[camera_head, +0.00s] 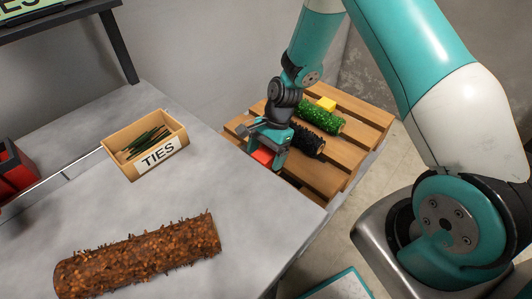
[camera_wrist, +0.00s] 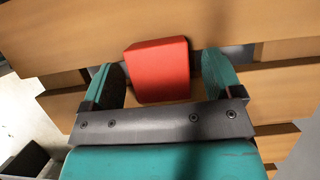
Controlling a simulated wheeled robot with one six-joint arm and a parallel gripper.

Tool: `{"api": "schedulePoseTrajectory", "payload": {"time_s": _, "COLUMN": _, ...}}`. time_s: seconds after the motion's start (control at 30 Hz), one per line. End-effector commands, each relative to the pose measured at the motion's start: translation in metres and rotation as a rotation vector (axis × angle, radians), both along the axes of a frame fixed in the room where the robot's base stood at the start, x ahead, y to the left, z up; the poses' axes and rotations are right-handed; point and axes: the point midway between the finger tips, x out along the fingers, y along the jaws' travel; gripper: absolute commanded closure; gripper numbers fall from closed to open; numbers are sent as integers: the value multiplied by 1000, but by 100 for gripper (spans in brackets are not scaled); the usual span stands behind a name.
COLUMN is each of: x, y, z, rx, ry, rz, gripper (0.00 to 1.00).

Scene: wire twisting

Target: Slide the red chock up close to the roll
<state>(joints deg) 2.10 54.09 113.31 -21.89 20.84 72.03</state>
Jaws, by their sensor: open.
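The red chock (camera_head: 262,157) lies on the wooden pallet, partly hidden by my gripper (camera_head: 268,146) in the head view. In the wrist view the red chock (camera_wrist: 158,70) sits between the two teal fingers of my gripper (camera_wrist: 160,64). The fingers are open, with a narrow gap on the right side and a smaller one on the left. The black roll (camera_head: 307,142) lies on the pallet just right of my gripper, and a green roll (camera_head: 322,117) lies behind it. The gap between chock and black roll is hidden by my gripper.
The grey table (camera_head: 250,215) is at the left, bearing a brown bark-like roll (camera_head: 140,255) and a TIES box (camera_head: 158,154). A red bin (camera_head: 14,170) stands at the far left.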

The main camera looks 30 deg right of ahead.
Motion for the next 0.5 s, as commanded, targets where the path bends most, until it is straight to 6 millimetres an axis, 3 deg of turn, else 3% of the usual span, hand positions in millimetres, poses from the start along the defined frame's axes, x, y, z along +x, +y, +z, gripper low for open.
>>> {"api": "schedulePoseTrajectory", "payload": {"time_s": 0.17, "x": 0, "y": 0, "z": 0, "rx": 0, "ry": 0, "rz": 0, "gripper": 15}}
{"api": "schedulePoseTrajectory", "payload": {"time_s": 0.4, "x": 0, "y": 0, "z": 0, "rx": 0, "ry": 0, "rz": 0, "gripper": 70}}
{"api": "schedulePoseTrajectory", "payload": {"time_s": 0.5, "x": 0, "y": 0, "z": 0, "rx": 0, "ry": 0, "rz": 0, "gripper": 72}}
